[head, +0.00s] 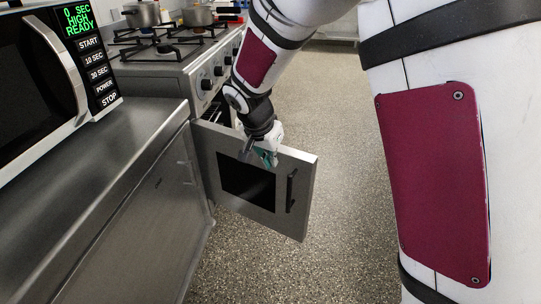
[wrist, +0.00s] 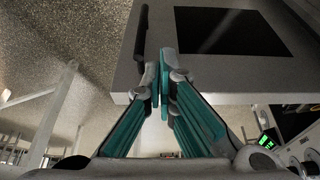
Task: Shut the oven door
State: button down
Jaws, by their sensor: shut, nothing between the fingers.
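The oven door (head: 228,145) is a grey steel panel with a dark window (head: 245,182) and a dark bar handle (head: 291,190). It stands wide open, swung out from the stove front over the floor, with its window and handle side facing the head camera. My gripper (head: 269,158) is shut and empty at the door's upper edge, overlapping the face above the window. In the wrist view the door (wrist: 155,85) lies beyond my closed fingers (wrist: 160,60), with the window (wrist: 230,30) to the right. I cannot tell whether the fingers touch it. The oven's inside is mostly hidden.
The stove (head: 172,58) carries pots (head: 142,13) and has a row of knobs (head: 218,71) above the oven. A steel counter (head: 90,165) with a microwave (head: 45,75) stands at the left. The speckled floor (head: 335,120) right of the door is clear.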

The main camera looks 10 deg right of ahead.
aim_at(283, 163)
jog(key=shift+w+d+f+b, duration=0.4)
jog(key=shift+w+d+f, duration=0.35)
jog(key=shift+f, duration=0.25)
jog(key=shift+w+d+f+b, duration=0.45)
jog(key=shift+w+d+f, duration=0.15)
jog(key=shift+w+f, duration=0.35)
jog(key=shift+w+d+f+b, duration=0.4)
jog(key=shift+w+d+f, duration=0.35)
jog(key=shift+f, duration=0.3)
jog(key=shift+d, duration=0.1)
